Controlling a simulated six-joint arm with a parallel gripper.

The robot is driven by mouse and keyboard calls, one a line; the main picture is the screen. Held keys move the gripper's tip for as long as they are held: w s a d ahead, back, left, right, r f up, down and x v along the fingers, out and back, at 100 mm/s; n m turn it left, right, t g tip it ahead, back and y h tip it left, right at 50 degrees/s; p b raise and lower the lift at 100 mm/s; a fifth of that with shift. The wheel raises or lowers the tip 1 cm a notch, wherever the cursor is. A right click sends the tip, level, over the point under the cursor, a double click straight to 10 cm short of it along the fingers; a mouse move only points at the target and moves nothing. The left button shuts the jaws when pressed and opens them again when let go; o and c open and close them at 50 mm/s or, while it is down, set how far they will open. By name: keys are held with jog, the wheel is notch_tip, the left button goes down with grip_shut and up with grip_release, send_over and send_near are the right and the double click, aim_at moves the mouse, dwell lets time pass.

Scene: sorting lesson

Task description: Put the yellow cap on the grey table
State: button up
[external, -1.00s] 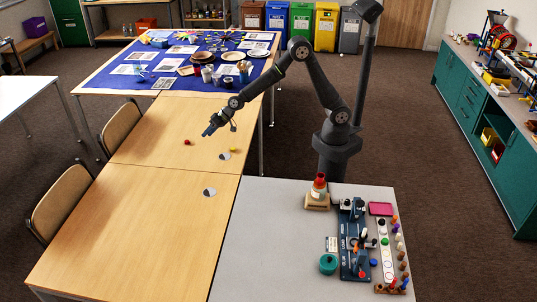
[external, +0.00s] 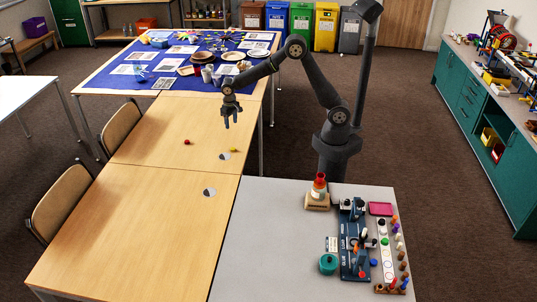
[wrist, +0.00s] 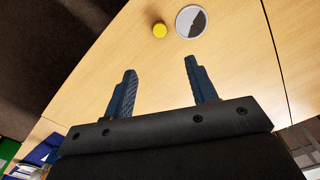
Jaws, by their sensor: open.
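The yellow cap (external: 234,150) lies on the wooden table (external: 140,215), right beside a round grey-and-white disc (external: 224,156). In the wrist view the yellow cap (wrist: 159,30) lies just left of the disc (wrist: 191,21), beyond my fingertips. My gripper (external: 232,124) is open, points down and hangs above the wooden table, farther back than the cap and apart from it. In the wrist view nothing is between its two fingers (wrist: 160,72). The grey table (external: 265,225) stands at the front right, its left part bare.
A small red cap (external: 187,142) and a second disc (external: 209,192) lie on the wooden table. The grey table holds a cone on a wooden base (external: 318,192), a blue rack (external: 354,240), a teal round container (external: 328,264) and a peg board (external: 388,250).

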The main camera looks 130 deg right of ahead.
send_over(233, 148)
jog(key=f, duration=1.1)
jog(key=shift+w+a+f, duration=0.15)
jog(key=shift+a+f, duration=0.15)
jog(key=shift+f, duration=0.1)
jog(key=shift+d+f, duration=0.2)
jog(key=shift+f, duration=2.55)
jog(key=c, duration=1.1)
grip_shut()
jog(key=shift+r, duration=0.55)
jog(key=r, duration=0.2)
jog(key=s+r, duration=0.1)
jog(key=shift+s+d+r, duration=0.1)
jog(key=shift+d+r, duration=0.15)
jog(key=shift+r, duration=0.15)
jog(key=s+d+r, duration=0.3)
jog(key=s+r, duration=0.3)
jog(key=s, duration=0.4)
